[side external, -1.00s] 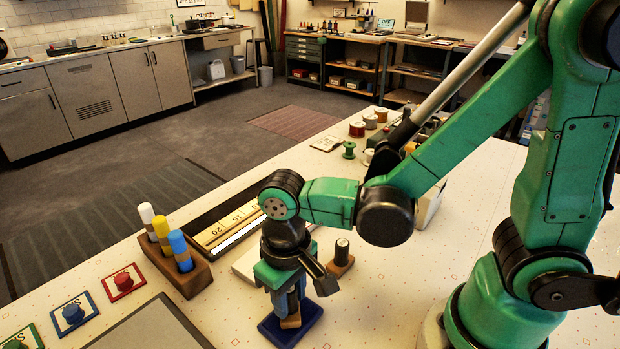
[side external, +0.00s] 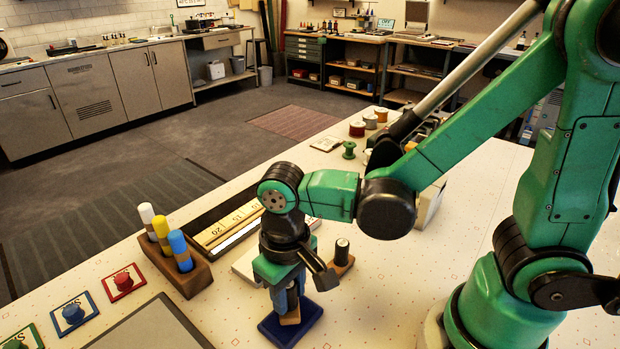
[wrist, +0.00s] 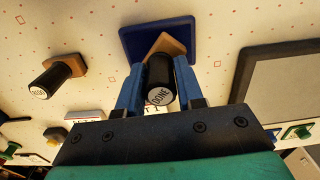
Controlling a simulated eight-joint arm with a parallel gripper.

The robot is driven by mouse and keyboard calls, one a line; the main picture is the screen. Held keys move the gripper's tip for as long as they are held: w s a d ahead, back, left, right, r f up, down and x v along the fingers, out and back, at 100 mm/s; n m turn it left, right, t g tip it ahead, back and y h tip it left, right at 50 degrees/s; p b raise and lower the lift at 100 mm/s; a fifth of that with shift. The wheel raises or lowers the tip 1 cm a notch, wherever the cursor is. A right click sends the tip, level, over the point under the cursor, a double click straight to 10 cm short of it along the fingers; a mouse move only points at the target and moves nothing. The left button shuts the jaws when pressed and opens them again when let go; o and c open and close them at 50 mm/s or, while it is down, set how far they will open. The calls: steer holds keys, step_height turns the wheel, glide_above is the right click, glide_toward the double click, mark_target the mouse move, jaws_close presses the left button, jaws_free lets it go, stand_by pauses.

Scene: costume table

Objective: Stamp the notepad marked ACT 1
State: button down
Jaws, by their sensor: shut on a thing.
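My gripper (wrist: 158,90) is shut on a stamp with a black handle (wrist: 160,82) and a wooden base. The cap reads DONE. The stamp's wooden base (side external: 291,317) is over a dark blue pad (side external: 272,330), which also shows in the wrist view (wrist: 134,43). I cannot tell whether base and pad touch. A white flat block (side external: 243,266) lies behind my gripper, mostly hidden. In the wrist view, white pieces with partial lettering show below the fingers; no full ACT 1 marking is readable.
A second black-handled stamp (side external: 342,252) stands close to the right of my gripper; it also shows in the wrist view (wrist: 50,80). A wooden holder (side external: 196,278) with white, yellow and blue pieces stands left. A grey-topped panel (side external: 150,330) lies at front left.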

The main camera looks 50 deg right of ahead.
steer(key=shift+r, duration=2.9)
steer(key=w+d, duration=0.4)
steer(key=w, duration=0.7)
steer(key=shift+w+f, duration=0.2)
steer(key=shift+f, duration=0.8)
steer(key=shift+w+f, duration=0.2)
steer(key=shift+f, duration=0.85)
steer(key=shift+w+f, duration=0.2)
steer(key=shift+f, duration=0.8)
steer(key=shift+f, duration=0.55)
step_height(320, 180, up, 7)
